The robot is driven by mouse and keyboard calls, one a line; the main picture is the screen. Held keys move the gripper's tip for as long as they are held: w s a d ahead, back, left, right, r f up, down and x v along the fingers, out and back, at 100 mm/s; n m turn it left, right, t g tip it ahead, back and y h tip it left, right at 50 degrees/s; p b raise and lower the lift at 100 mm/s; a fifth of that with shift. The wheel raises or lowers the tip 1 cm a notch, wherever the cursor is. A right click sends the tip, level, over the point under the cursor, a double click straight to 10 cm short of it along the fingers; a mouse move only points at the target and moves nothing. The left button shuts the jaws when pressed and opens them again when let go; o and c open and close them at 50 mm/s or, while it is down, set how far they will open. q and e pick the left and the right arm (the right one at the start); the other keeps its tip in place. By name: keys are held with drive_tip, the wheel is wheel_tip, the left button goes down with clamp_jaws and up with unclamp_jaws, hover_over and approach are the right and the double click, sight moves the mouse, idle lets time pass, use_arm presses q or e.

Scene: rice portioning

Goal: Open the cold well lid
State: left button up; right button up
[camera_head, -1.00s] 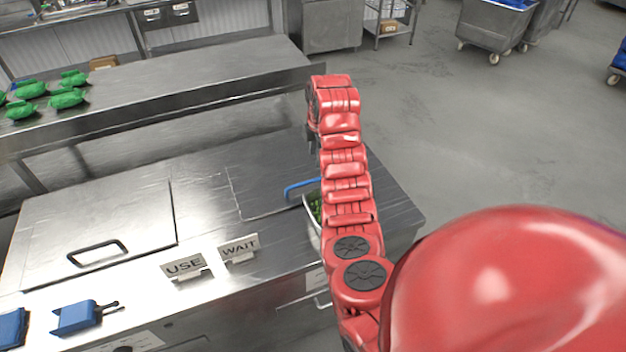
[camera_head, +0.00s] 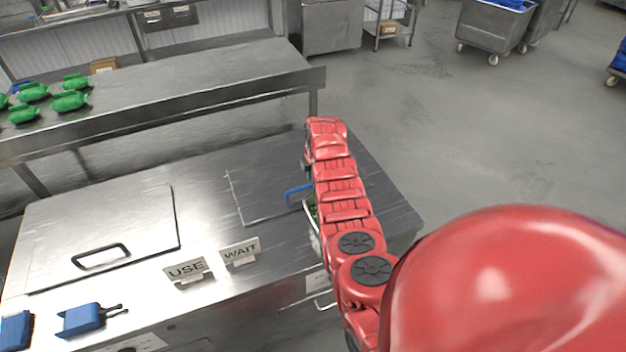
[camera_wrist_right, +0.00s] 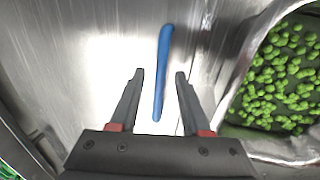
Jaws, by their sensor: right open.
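The cold well lid (camera_head: 262,198) is a flat metal panel set in the right part of the counter, with a blue bar handle (camera_head: 297,191) at its right side. It lies flat and shut. In the right wrist view the blue handle (camera_wrist_right: 163,75) runs lengthwise between the fingers of my right gripper (camera_wrist_right: 160,74). The fingers are open, one on each side of the handle, with gaps showing. In the head view my red right arm hides this gripper and part of the lid's right side. My left gripper is not in view.
A pan of green pieces (camera_wrist_right: 275,85) sits right of the lid. Another lid (camera_head: 60,230) with a black handle is at the left. USE (camera_head: 186,269) and WAIT (camera_head: 240,251) signs stand in front. Blue scoop-like tools (camera_head: 82,319) lie front left. Green items (camera_head: 70,101) rest on the back shelf.

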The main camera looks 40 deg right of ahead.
clamp_jaws()
idle(1.4)
